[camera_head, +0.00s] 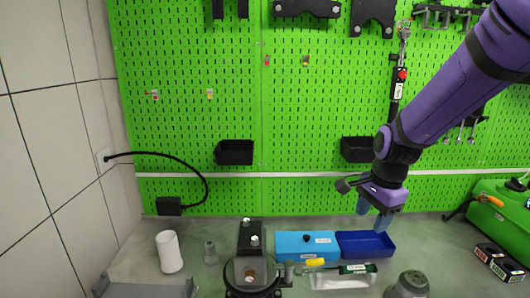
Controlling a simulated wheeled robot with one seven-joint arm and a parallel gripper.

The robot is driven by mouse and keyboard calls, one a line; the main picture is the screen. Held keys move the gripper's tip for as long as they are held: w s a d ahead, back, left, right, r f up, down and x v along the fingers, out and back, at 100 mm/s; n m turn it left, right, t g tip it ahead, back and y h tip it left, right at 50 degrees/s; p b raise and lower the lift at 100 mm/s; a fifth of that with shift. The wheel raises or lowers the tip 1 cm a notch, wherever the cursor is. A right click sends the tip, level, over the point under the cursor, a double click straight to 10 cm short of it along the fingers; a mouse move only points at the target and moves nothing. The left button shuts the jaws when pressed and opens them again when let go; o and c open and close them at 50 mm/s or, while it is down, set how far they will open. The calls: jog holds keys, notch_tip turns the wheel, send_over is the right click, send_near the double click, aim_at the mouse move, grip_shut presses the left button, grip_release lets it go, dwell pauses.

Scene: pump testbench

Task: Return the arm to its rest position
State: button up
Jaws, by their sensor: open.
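My purple and black arm reaches in from the upper right of the head view. My gripper (374,216) has blue fingertips that point down and stand apart, with nothing visible between them. It hangs over the right part of the bench, in front of the green pegboard and by the dark blue tray (366,243). I cannot tell its exact height above the tray.
A black pump unit (252,270) stands at the front centre, beside a light blue box (305,245). A white cylinder (169,252) is at left. A green machine (500,212) stands at right. Black bins (234,152) hang on the green pegboard (200,60).

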jog(key=s+d+r+n+t, duration=0.2)
jog(key=s+r+n, duration=0.5)
jog(key=s, duration=0.3)
jog(key=s+d+r+n+t+h, duration=0.1)
jog(key=s+d+r+n+t, duration=0.1)
jog(key=s+r+n, duration=0.4)
jog(key=s+d+r, duration=0.1)
jog(key=s+r, duration=0.1)
jog(key=s, duration=0.3)
jog(key=shift+r+n, duration=0.25)
jog(key=shift+n, duration=0.15)
